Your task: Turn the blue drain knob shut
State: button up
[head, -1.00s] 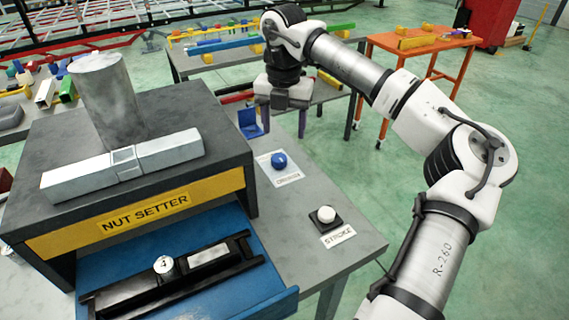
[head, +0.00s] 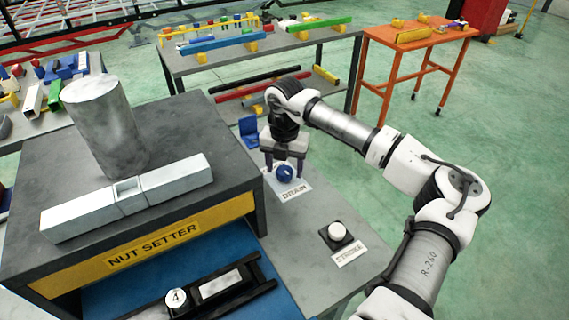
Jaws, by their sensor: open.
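The blue drain knob (head: 285,174) sits on a white plate labelled DRAIN (head: 296,190) on the grey bench, right of the nut setter. My gripper (head: 284,172) points down over the knob, with its dark fingers apart on the left and right of it. The fingers look level with the knob. I cannot tell whether they touch it. The knob's upper part is partly hidden by my gripper, and its turn angle is hard to read.
The black nut setter housing (head: 110,167) stands close on the left. A white stroke button (head: 337,231) lies nearer on the bench. A blue bracket (head: 249,131) stands just behind my gripper. Green floor is open to the right.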

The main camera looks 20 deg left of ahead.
jog(key=shift+f, duration=0.25)
jog(key=c, duration=1)
